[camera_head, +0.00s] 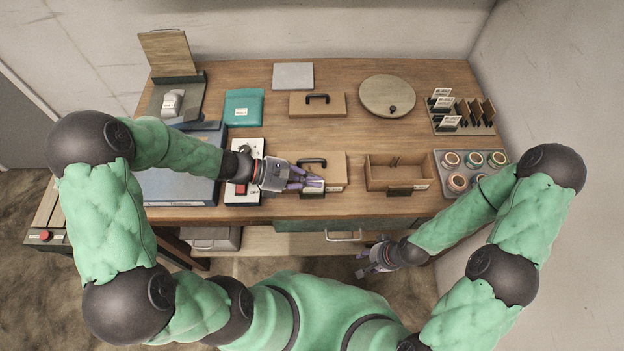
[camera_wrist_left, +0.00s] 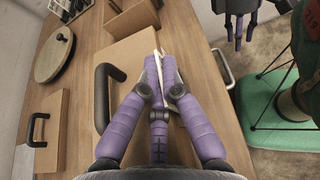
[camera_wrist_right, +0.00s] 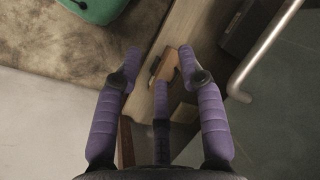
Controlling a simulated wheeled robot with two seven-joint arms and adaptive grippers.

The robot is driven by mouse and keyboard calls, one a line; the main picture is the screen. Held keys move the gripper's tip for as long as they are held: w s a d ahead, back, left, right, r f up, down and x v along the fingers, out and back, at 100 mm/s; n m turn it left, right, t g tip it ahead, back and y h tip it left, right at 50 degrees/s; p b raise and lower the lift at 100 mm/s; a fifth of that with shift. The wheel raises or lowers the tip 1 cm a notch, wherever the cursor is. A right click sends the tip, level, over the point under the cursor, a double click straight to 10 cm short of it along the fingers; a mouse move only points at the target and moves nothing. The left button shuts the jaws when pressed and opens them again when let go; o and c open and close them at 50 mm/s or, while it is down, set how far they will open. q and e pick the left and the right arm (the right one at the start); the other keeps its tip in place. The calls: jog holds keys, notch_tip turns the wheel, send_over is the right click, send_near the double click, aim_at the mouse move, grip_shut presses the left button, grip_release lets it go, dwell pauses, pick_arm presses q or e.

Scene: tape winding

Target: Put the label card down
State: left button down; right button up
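My left gripper (camera_head: 308,183) is over the front edge of the table, at the front left of a wooden lid or box with a black handle (camera_head: 332,160). In the left wrist view my left gripper (camera_wrist_left: 161,72) has its purple fingers together on a thin white label card (camera_wrist_left: 177,91). The card stands on edge between the fingertips, beside the front edge of the wooden box (camera_wrist_left: 128,58). Whether it touches the box or table, I cannot tell. My right gripper (camera_head: 372,262) hangs in front of the table, below its top. In the right wrist view its fingers (camera_wrist_right: 158,62) are apart and empty.
An open wooden box (camera_head: 372,176) stands to the right, and a tray of tape rolls (camera_head: 441,172) beyond it. A card rack (camera_head: 483,129) stands behind. A white switch box (camera_head: 243,150) is on the left. The table's middle (camera_head: 330,133) has some free room.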

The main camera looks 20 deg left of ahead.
pick_arm(q)
jog(key=shift+s+f, duration=0.1)
jog(key=shift+f, duration=0.3)
jog(key=c, duration=1.7)
grip_release()
jog(key=shift+r, duration=0.15)
jog(key=shift+a+r, duration=0.2)
jog(key=shift+r, duration=0.15)
jog(key=p+v, duration=0.2)
jog(key=v, duration=0.9)
jog(key=shift+s+a+p, duration=0.15)
jog(key=shift+a+p, duration=0.1)
jog(key=shift+p, duration=0.05)
